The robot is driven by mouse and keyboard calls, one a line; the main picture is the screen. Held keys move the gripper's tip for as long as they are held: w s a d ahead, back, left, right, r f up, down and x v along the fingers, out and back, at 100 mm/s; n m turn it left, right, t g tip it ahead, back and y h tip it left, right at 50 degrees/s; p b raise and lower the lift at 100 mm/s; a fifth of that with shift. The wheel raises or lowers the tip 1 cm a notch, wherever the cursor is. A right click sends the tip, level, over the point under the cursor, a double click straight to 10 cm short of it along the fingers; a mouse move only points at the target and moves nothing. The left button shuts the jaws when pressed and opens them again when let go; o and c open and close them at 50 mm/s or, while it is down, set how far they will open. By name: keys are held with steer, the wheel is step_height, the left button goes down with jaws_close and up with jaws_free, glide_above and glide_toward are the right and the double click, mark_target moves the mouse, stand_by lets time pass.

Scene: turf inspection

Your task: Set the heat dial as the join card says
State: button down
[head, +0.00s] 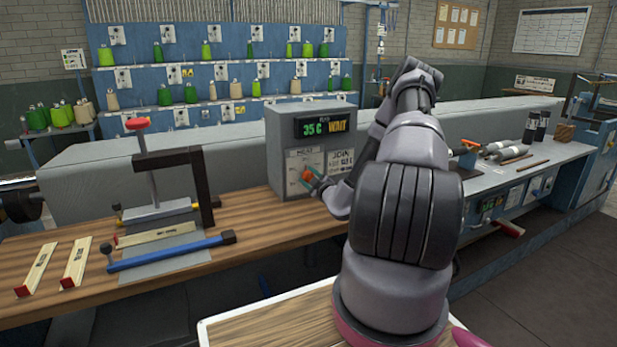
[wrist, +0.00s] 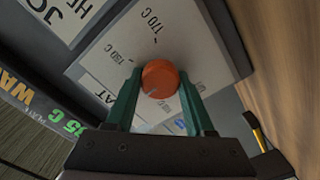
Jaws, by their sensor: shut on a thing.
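The grey heat box (head: 290,127) stands on the wooden bench with a lit display (head: 326,124) reading "35 C" and "WAIT". Below it are a heat panel with an orange dial and, to its right, the join card (head: 342,163), whose small print I cannot read here. My gripper (wrist: 160,88) is shut on the dial, one green finger on each side. Which mark the dial points to is unclear.
A press (head: 178,185) with a red-topped handle stands left on the bench. A blue-handled bar (head: 170,252) lies before it, and two wooden strips (head: 76,262) lie further left. Thread cones fill the blue rack (head: 130,75) behind. Bare bench lies before the box.

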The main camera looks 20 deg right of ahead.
steer(key=shift+w+a+r, duration=0.1)
steer(key=shift+a+r, duration=0.1)
steer(key=shift+c, duration=1.3)
jaws_free()
steer(key=shift+d, duration=0.1)
steer(key=s, duration=1.1)
steer(key=shift+d, duration=0.2)
